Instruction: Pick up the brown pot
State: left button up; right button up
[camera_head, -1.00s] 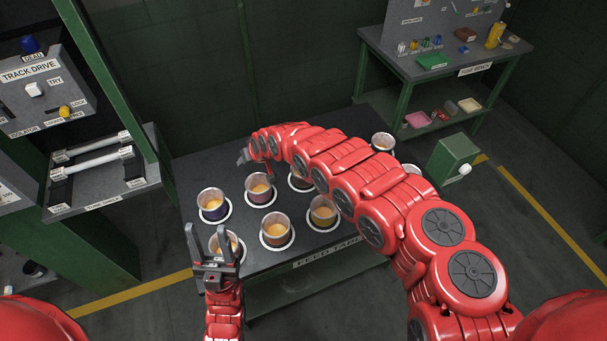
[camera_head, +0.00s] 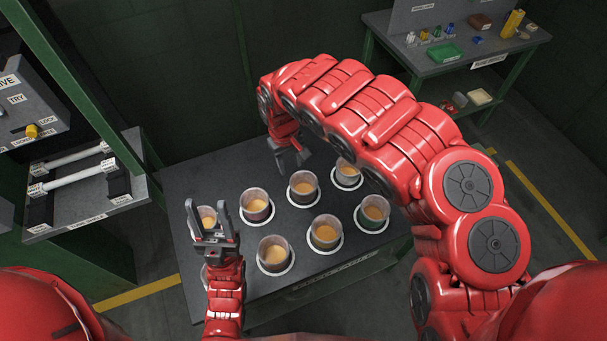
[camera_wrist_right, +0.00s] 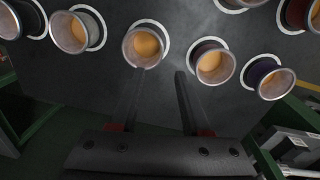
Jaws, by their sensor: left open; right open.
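Several clear-rimmed pots with orange contents stand on white rings on a dark table. My right gripper (camera_head: 292,160) is open and empty, pointing down just behind a dark-banded pot (camera_head: 303,188). In the right wrist view its open fingers (camera_wrist_right: 159,75) reach toward two pots, one ahead (camera_wrist_right: 143,46) and one to the right (camera_wrist_right: 212,63). My left gripper (camera_head: 207,208) is open, upright, in front of a partly hidden pot.
The dark table (camera_head: 225,170) has free room at its back left. My right arm crosses above its right part and hides some of it. A shelf with white bars (camera_head: 75,175) stands left. A bench with small items (camera_head: 455,60) stands at the back right.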

jog(key=b, duration=0.6)
send_over(292, 188)
jog(key=s, duration=0.2)
notch_tip(292, 188, down, 7)
jog(key=f, duration=0.1)
jog(key=f+p, duration=0.1)
jog(key=w+f+p, duration=0.1)
jog(key=shift+d+f, duration=0.25)
jog(key=shift+f, duration=0.45)
jog(key=shift+w+f+p, duration=0.15)
jog(key=shift+f+p, duration=0.25)
jog(key=shift+w+a+f, duration=0.1)
jog(key=shift+w+f, duration=0.05)
jog(key=shift+f, duration=0.05)
jog(key=shift+f+p, duration=0.35)
jog(key=shift+f, duration=0.05)
jog(key=shift+w+a+f, duration=0.1)
jog(key=shift+w+f, duration=0.05)
jog(key=shift+f, duration=0.35)
notch_tip(292, 188, down, 2)
jog(key=shift+w, duration=0.15)
jog(key=shift+f, duration=0.25)
grip_shut()
